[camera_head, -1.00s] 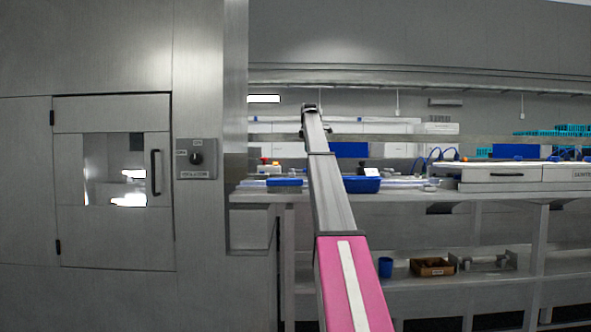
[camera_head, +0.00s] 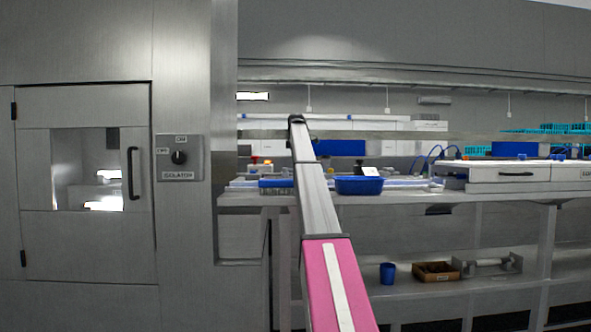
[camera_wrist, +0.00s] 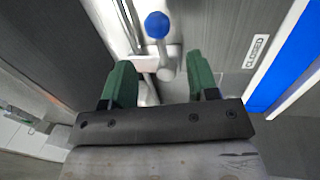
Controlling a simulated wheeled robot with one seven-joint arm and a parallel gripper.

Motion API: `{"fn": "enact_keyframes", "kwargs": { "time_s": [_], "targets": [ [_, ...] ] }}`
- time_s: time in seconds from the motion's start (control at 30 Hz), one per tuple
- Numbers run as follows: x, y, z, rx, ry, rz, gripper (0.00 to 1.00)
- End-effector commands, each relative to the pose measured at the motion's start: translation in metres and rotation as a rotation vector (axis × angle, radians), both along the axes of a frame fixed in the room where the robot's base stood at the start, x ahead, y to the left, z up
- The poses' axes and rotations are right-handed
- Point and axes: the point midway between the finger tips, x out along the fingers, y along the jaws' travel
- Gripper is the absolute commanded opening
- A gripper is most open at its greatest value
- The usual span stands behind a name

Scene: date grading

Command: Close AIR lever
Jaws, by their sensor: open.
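A lever with a round blue knob (camera_wrist: 157,25) shows in the wrist view, on a pale metal stem and fitting. No AIR label is readable on it. My gripper (camera_wrist: 161,80) has two green fingers spread apart with nothing between their tips. The knob lies beyond the fingertips, roughly in line with the gap and apart from both fingers. In the head view my arm reaches over the bench, and its far end hides the jaws; I cannot make out the lever there.
A dark panel fills the wrist view's left; a grey labelled panel (camera_wrist: 235,50) and a blue strip lie right. In the head view, a cabinet (camera_head: 85,250) with an ISOLATOR switch (camera_head: 179,157) stands left. The bench holds a blue tray (camera_head: 359,186) and a white drawer unit (camera_head: 514,174).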

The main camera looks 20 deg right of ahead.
Motion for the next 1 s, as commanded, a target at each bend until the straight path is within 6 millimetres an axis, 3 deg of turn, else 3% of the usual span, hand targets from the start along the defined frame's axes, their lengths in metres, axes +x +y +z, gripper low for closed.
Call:
{"fn": "enact_keyframes", "kwargs": {
  "time_s": [0.1,0.3,0.6,0.67,0.77,0.8,1.0],
  "targets": [
    [0.003,-0.001,-0.023,0.001,0.003,0.0,0.54],
    [0.008,-0.002,-0.045,0.0,0.001,0.0,0.54],
    [0.009,-0.003,-0.049,0.0,0.001,0.0,0.54],
    [0.009,-0.003,-0.049,0.0,0.001,0.0,0.38],
    [0.009,-0.003,-0.048,0.0,0.001,0.0,0.05],
    [0.009,-0.003,-0.048,0.0,0.001,0.0,0.0],
    [0.011,0.001,-0.048,0.0,0.0,0.0,0.0]
  ]
}}
